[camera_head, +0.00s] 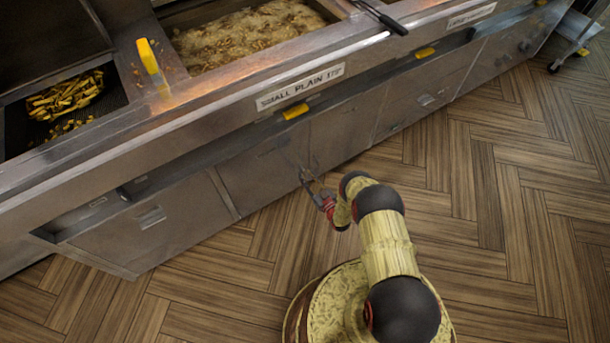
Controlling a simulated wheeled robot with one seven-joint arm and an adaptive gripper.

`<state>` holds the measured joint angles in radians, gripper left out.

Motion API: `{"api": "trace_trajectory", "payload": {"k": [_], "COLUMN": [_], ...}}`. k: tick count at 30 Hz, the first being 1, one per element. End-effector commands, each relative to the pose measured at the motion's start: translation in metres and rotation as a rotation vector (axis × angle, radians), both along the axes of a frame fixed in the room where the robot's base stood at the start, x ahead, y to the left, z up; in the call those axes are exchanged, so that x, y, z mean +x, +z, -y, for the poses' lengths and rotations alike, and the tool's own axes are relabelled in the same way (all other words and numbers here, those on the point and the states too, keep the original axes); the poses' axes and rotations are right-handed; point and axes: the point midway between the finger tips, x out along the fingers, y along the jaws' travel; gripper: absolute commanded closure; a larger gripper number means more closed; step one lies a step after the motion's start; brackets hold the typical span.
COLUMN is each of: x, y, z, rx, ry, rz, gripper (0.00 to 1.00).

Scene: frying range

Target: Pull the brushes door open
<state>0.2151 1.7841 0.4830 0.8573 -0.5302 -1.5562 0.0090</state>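The metal range front has a row of flat steel doors below the counter. I cannot read a brushes label on any of them. My gripper (309,172) is at the front of a closed middle door (262,172), below the sign reading "SMALL PLAIN". Its two thin fingertips look spread apart, close to the door face. Whether they touch the door or a handle is too small to tell. A door at the left (150,222) has a recessed handle and looks shut. Another door (425,95) to the right also looks shut.
A fryer vat (250,38) and a tray of fries (68,97) are set in the counter above. A black handle (384,19) juts over the counter edge. A wheeled cart (580,40) stands at the top right. The herringbone floor (500,200) is clear.

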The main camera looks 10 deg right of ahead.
Motion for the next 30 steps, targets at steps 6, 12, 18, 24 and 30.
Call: {"api": "trace_trajectory", "payload": {"k": [6,12,18,24,30], "x": [0.018,0.021,0.021,0.02,0.02], "y": [-0.001,0.0,0.0,0.0,0.0], "z": [-0.006,-0.006,-0.006,-0.006,-0.006], "rx": [-0.001,0.0,0.0,0.0,0.0], "ry": [0.0,-0.001,-0.001,-0.001,-0.001], "rz": [0.0,0.0,0.0,0.0,0.0], "gripper": [0.71,0.71,0.77,0.88,1.0]}}
